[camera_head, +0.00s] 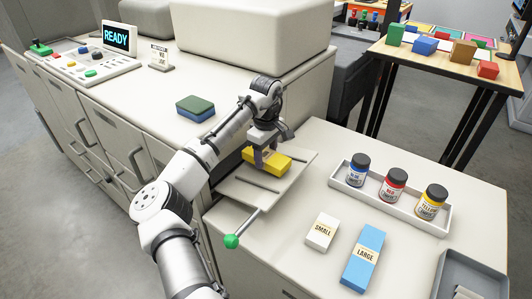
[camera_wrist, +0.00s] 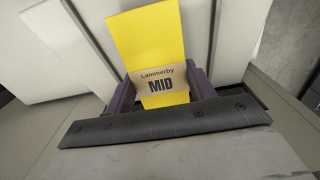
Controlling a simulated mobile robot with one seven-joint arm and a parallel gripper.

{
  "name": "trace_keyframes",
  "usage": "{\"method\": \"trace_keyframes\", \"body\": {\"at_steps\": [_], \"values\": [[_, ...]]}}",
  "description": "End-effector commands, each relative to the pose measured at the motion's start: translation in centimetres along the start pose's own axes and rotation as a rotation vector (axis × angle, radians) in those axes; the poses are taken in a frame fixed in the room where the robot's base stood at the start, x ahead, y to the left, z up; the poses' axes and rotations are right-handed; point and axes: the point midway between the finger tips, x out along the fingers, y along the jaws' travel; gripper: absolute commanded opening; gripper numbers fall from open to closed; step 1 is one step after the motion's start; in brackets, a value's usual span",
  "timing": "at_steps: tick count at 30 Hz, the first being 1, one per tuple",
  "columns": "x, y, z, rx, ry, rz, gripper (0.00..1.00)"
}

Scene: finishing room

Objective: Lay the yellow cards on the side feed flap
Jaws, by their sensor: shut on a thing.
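The yellow cards (camera_head: 270,163) are a banded stack. In the wrist view the cards (camera_wrist: 150,45) carry a tan band reading "Lammerby MID". My gripper (camera_head: 266,152) is shut on the stack, with a dark finger (camera_wrist: 122,102) on each side of the band. The side feed flap (camera_head: 237,191) is a pale sloped plate with dark guide rails, below and around the cards in the head view. The cards are over its upper part; I cannot tell whether they touch it. My gripper hides part of the stack.
A green-knobbed lever (camera_head: 232,240) sticks out in front of the flap. To the right are a white SMALL box (camera_head: 322,231), a blue LARGE box (camera_head: 362,258) and a tray (camera_head: 340,184) of bottles. A green-and-blue block (camera_head: 195,109) lies on the machine top.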

Motion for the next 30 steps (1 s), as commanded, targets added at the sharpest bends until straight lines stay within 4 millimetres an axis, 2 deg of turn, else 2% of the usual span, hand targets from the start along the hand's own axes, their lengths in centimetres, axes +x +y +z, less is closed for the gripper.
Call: {"method": "trace_keyframes", "body": {"at_steps": [12, 13, 18, 30], "values": [[0.99, 0.0, 0.02, 0.001, 0.0, 0.0, 0.26], [1.03, 0.0, 0.02, 0.001, 0.0, -0.001, 0.56], [1.03, 0.0, 0.02, 0.0, 0.0, -0.001, 0.76], [0.39, 0.01, -0.06, 0.0, 0.003, 0.0, 0.76]]}}
